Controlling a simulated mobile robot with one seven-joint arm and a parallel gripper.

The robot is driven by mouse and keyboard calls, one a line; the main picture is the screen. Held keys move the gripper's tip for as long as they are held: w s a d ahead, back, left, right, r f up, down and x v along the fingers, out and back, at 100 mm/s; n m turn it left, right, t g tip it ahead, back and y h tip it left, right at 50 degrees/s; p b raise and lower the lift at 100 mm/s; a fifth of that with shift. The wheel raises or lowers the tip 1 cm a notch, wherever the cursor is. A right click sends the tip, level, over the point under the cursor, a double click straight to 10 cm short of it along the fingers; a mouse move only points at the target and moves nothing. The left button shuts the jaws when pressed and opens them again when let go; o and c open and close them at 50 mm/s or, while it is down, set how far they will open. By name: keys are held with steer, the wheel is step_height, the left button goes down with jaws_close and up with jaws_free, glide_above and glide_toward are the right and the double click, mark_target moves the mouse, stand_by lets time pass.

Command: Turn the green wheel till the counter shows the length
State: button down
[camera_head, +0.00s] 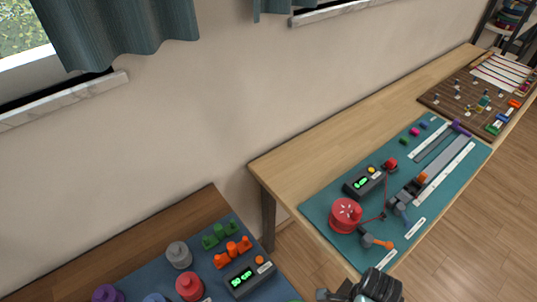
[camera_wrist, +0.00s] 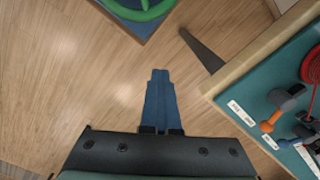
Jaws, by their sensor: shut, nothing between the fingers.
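The green wheel (camera_wrist: 143,16) shows only in part, cut off by the top edge of the wrist view, on the corner of a blue mat. A counter (camera_head: 247,279), a dark box with green digits, stands on the left table's blue mat; its digits are too small to read. A similar box (camera_head: 363,183) with green digits stands on the right table's teal mat. My gripper (camera_wrist: 160,73) has its blue fingers shut with nothing between them, over the wood floor between the tables, apart from the wheel.
The left mat also holds grey (camera_head: 178,254), red (camera_head: 189,286) and purple spools, and green and orange pieces. The teal mat (camera_head: 325,207) carries a red spool (camera_head: 345,214) and an orange-handled crank (camera_head: 377,242). A table edge lies right of my gripper in the wrist view.

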steer(key=s+a+p, duration=0.1)
steer(key=a+p, duration=0.1)
steer(key=s+a+p, duration=0.2)
steer(key=a, duration=0.1)
steer(key=s+a+p, duration=0.2)
steer(key=p, duration=0.1)
steer(key=shift+a+r, duration=0.1)
steer(key=shift+a, duration=0.3)
steer(key=shift+w+a, duration=0.4)
steer(key=shift+w, duration=0.15)
steer(key=c, duration=1.1)
jaws_free()
